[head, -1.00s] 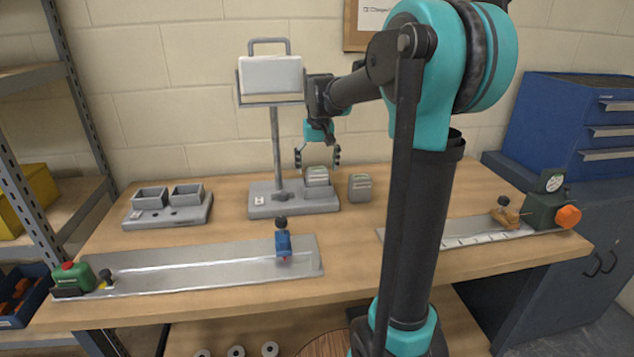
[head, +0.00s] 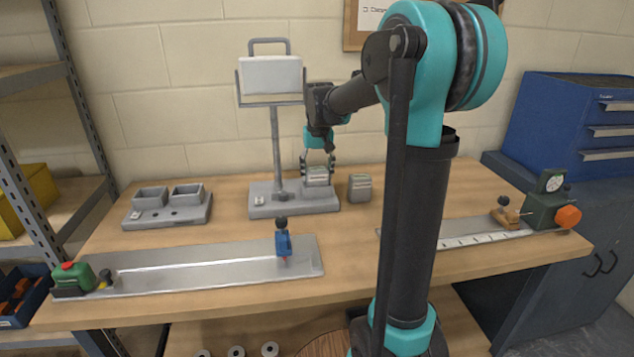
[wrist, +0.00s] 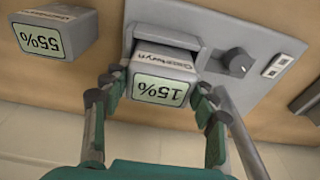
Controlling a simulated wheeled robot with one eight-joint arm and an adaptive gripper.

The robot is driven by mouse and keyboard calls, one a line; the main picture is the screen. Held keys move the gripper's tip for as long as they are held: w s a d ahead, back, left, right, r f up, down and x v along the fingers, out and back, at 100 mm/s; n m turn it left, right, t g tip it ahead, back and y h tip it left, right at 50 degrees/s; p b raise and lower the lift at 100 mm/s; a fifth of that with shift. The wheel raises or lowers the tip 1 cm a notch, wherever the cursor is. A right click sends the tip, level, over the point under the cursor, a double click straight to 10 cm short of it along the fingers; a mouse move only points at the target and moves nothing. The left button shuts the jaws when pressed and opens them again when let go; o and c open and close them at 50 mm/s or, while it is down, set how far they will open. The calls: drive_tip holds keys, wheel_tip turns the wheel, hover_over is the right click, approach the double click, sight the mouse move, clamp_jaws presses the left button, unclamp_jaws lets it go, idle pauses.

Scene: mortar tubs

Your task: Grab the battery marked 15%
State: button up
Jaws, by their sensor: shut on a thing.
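The battery marked 15% (wrist: 162,88) is a grey block with a pale green display, upside down in the wrist view. It sits in the socket of the grey lamp base (head: 265,207). In the head view the battery (head: 317,177) is at the right end of that base. My gripper (wrist: 160,92) has its fingers on both sides of the 15% battery and is shut on it. In the head view my gripper (head: 318,166) reaches down onto it from above. A second battery marked 55% (wrist: 52,40) stands apart on the bench; it also shows in the head view (head: 360,188).
The lamp post (head: 276,150) rises just left of my gripper. A knob (wrist: 237,62) and a small switch (wrist: 277,66) are on the base. A grey two-cup holder (head: 167,210) stands left. A metal rail plate with a blue clamp (head: 283,241) lies in front.

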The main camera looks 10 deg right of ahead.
drive_tip(key=shift+r, duration=0.15)
wheel_tip(320, 180, up, 7)
drive_tip(key=shift+f, duration=0.1)
drive_tip(key=s, duration=1.8)
